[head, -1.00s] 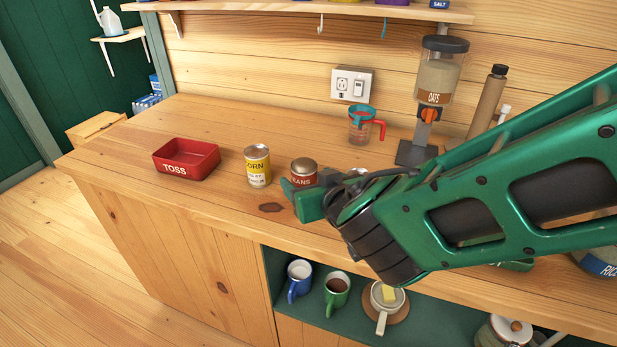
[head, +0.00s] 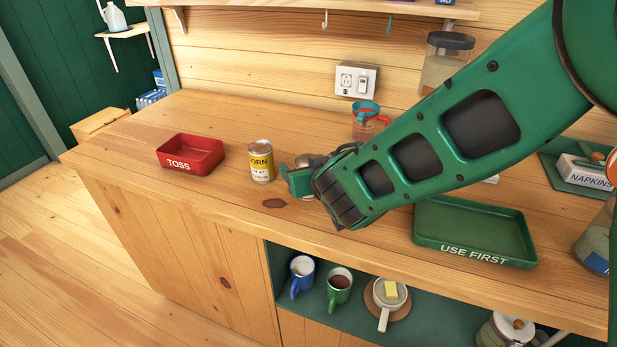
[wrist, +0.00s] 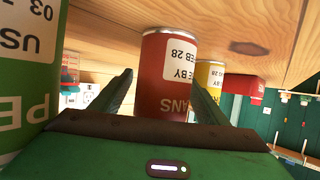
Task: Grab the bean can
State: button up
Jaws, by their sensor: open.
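The bean can (wrist: 165,75) is red with a white date label and appears upside down in the wrist view, upright on the counter. It stands between the two fingers of my gripper (wrist: 163,98), which is open with a finger to each side of it. I cannot tell whether either finger touches it. In the head view my gripper (head: 300,180) is low over the counter, just right of the corn can, and hides most of the bean can; a bit of metal lid (head: 306,160) shows behind it.
The yellow corn can (head: 260,162) stands close left of my gripper; the red TOSS tray (head: 190,154) is further left. A green can (wrist: 28,75) is very near at the left in the wrist view.

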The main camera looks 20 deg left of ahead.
jog(key=c, duration=1.4)
jog(key=shift+o, duration=0.2)
